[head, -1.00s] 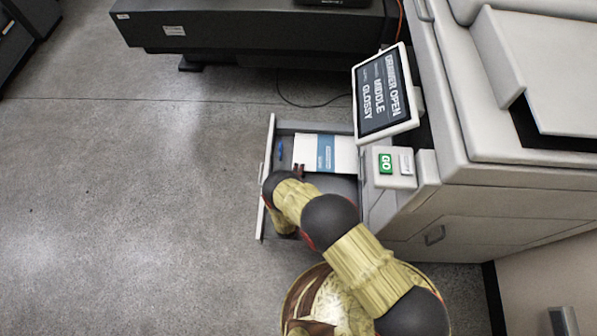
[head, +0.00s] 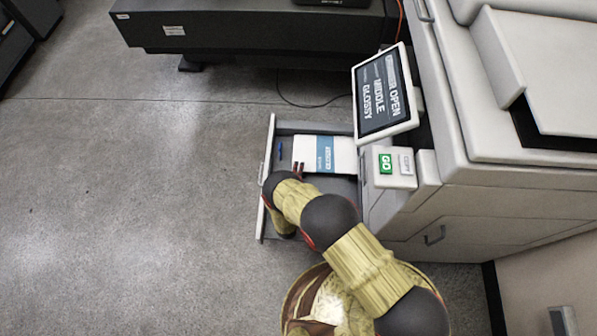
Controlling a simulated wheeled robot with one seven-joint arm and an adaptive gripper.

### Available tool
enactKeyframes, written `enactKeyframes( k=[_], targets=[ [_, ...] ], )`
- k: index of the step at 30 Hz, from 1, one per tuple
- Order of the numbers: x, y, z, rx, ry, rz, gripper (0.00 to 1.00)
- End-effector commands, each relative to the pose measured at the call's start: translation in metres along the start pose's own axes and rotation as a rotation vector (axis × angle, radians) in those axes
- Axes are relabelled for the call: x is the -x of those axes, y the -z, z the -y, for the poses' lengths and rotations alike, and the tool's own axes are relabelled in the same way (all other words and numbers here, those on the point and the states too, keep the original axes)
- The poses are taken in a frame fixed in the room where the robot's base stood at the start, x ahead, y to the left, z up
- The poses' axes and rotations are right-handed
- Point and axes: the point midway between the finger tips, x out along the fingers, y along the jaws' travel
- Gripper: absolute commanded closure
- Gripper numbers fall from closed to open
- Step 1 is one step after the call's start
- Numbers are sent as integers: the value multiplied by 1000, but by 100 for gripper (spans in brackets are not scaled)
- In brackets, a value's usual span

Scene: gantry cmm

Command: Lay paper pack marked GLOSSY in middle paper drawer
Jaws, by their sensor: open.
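The paper pack (head: 342,152), white with a blue label band, lies flat inside the open drawer (head: 268,152) of the printer. It is in the drawer's far part, partly under the tilted screen's edge. The print on its label is too small to read surely. My gripper (head: 299,168) is at the pack's near left edge, low over the drawer; its dark fingertips show apart. My arm hides much of the gripper and the drawer's near part. The screen (head: 383,92) reads DRAWER OPEN, MIDDLE, GLOSSY, with its first word partly blurred.
The large printer (head: 480,200) stands on the right, with a green GO button (head: 386,163) and a COPY button (head: 406,164) beside the drawer. A dark bench (head: 250,35) is at the back. The floor at left is clear.

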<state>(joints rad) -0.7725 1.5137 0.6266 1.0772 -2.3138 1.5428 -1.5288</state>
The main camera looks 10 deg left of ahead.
Motion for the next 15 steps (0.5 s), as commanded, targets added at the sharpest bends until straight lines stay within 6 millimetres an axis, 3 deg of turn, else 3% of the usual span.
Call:
enactKeyframes(
  k=[8, 15],
  targets=[
    [8, 0, -2, 3, -4, 1, 58],
    [50, -2, -1, 3, -3, 6, 58]
  ],
)
